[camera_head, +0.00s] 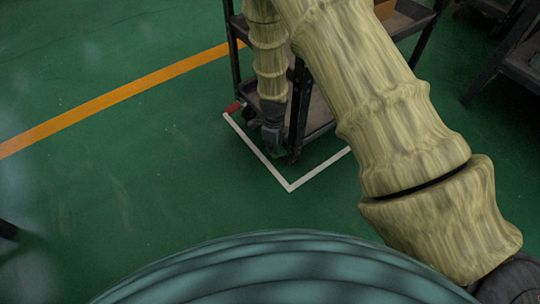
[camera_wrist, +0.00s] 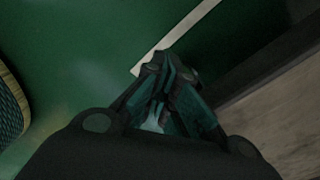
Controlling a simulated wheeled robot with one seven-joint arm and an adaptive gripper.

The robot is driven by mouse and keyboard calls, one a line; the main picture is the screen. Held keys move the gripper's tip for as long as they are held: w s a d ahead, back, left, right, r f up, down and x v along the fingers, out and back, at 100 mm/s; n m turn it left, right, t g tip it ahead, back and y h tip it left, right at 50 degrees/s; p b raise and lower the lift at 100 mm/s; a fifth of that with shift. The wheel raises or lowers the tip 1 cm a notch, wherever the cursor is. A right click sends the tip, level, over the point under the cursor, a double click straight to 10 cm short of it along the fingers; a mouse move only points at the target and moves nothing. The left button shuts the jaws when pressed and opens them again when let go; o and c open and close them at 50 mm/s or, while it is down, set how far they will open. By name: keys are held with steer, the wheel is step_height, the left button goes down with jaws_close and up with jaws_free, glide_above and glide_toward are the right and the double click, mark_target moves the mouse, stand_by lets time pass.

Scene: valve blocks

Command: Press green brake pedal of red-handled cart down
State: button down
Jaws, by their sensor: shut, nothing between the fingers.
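A dark metal cart (camera_head: 299,110) with shelves stands at the top middle of the head view; its upper part is out of the picture and partly hidden by my arm. No red handle shows. My gripper (camera_head: 273,143) points down beside the cart's near lower corner, close to the floor. In the wrist view my gripper (camera_wrist: 166,68) is shut and empty, with the cart's shelf (camera_wrist: 285,112) to its right. I cannot make out the green pedal clearly; the gripper covers the corner near the wheel. A red pedal (camera_head: 234,107) sits low at the cart's left corner.
A white floor line (camera_head: 290,188) forms a corner around the cart's foot. An orange stripe (camera_head: 120,94) crosses the green floor at left. Another dark rack (camera_head: 515,62) stands at the upper right.

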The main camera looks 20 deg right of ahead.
steer(key=shift+f+b, duration=0.35)
steer(key=shift+f, duration=1.75)
steer(key=shift+r, duration=0.15)
steer(key=shift+r+p, duration=3.95)
steer(key=shift+p, duration=0.05)
steer(key=shift+f, duration=0.1)
